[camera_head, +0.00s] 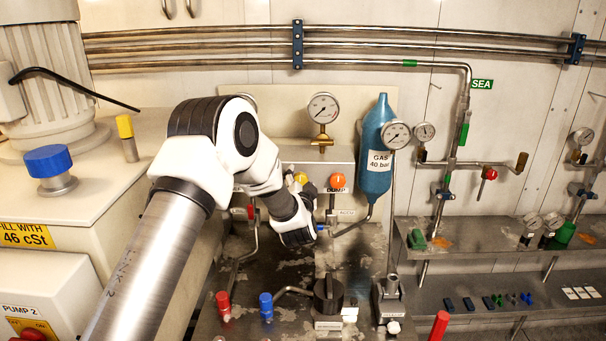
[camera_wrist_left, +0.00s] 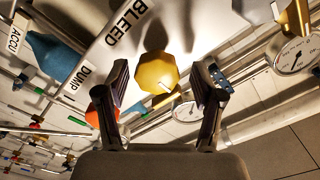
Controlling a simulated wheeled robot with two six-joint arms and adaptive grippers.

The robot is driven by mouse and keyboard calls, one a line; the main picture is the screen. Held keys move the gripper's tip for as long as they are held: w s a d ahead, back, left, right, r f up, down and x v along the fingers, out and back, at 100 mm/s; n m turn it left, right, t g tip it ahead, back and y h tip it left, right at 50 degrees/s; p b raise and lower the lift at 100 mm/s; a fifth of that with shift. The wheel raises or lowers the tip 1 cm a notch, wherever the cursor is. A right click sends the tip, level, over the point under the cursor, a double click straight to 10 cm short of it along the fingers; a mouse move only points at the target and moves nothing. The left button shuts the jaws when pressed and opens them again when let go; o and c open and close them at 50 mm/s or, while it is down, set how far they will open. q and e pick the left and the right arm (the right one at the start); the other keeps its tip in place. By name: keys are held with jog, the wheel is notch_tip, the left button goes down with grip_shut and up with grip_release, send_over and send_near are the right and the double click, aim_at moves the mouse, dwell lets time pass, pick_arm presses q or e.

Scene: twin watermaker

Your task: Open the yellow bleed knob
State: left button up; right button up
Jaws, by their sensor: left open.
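The yellow bleed knob (camera_wrist_left: 157,72) is faceted, with a pale mark near its lower right side, and sits beside the BLEED label (camera_wrist_left: 124,20) in the left wrist view. My left gripper (camera_wrist_left: 158,88) is open, with one finger on either side of the knob and gaps between. In the head view the knob (camera_head: 300,177) is mostly hidden behind my left gripper (camera_head: 305,188), at the front of the grey panel. Whether the fingers reach down around the knob is hard to tell. My right gripper is not in view.
The orange DUMP knob (camera_head: 338,181) is just right of my left gripper; it also shows in the wrist view (camera_wrist_left: 102,106). A blue gas bottle (camera_head: 377,145) and pressure gauge (camera_head: 323,108) are close by. Red (camera_head: 223,304) and blue (camera_head: 266,304) caps stand on the bench below.

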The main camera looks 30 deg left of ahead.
pick_arm(q)
jog(key=shift+w+a+f, duration=0.15)
jog(key=shift+w, duration=0.3)
jog(key=shift+w+a+f, duration=0.1)
jog(key=shift+w+f, duration=0.05)
jog(key=shift+w, duration=0.3)
jog(key=shift+s+r, duration=0.3)
jog(key=shift+s, duration=0.1)
jog(key=shift+c, duration=0.6)
jog(key=shift+s, duration=0.1)
jog(key=c, duration=0.5)
jog(key=shift+d, duration=0.15)
jog(key=c, duration=0.5)
jog(key=shift+r, duration=0.1)
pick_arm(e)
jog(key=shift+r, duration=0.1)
